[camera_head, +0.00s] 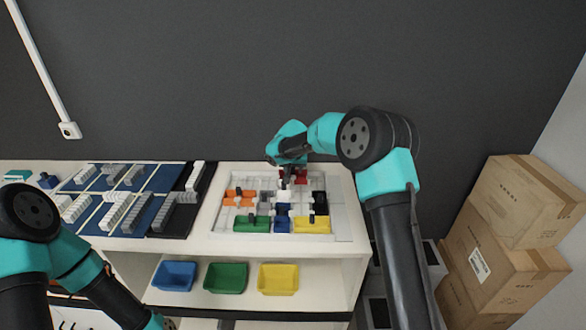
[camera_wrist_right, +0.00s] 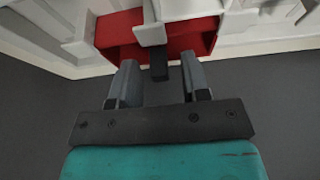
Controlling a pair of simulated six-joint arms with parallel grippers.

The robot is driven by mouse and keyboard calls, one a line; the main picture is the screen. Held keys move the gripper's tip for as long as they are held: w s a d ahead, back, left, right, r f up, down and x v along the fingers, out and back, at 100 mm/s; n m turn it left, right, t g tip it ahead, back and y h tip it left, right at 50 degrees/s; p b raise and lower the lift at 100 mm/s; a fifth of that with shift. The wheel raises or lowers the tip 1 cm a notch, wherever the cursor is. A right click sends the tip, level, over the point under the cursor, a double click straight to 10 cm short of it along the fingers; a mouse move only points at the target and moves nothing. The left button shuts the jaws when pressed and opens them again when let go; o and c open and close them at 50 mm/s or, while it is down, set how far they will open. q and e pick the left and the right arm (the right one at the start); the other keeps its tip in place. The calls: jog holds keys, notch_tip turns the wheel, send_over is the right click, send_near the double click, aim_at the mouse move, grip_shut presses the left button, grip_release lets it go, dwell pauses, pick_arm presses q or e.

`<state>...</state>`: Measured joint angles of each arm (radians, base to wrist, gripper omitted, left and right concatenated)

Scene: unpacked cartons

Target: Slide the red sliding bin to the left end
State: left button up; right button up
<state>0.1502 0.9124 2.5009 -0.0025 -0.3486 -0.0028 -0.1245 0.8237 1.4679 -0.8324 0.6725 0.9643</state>
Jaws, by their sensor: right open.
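The red sliding bin (camera_head: 298,175) sits at the back of the white sliding-puzzle tray (camera_head: 342,213), partly hidden by my right gripper. In the right wrist view the red bin (camera_wrist_right: 113,28) shows large, with a dark knob (camera_wrist_right: 159,68) pointing toward my gripper. My right gripper (camera_wrist_right: 158,78) is open. Its two fingers stand on either side of the knob, with gaps visible. In the head view my right gripper (camera_head: 287,174) reaches over the tray's back part. My left arm shows at lower left, but its gripper is cut off by the bottom edge.
The tray also holds an orange bin (camera_head: 239,197), a green bin (camera_head: 251,224), a yellow bin (camera_head: 311,226), a blue bin (camera_head: 282,218) and a black one (camera_head: 320,199). White pieces lie around them. Blue panels with grey racks (camera_head: 120,212) are left. Cartons (camera_head: 500,265) stand right.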

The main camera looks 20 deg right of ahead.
jog(key=shift+w+f, duration=0.1)
jog(key=shift+f, duration=0.1)
grip_shut()
dwell(0.3)
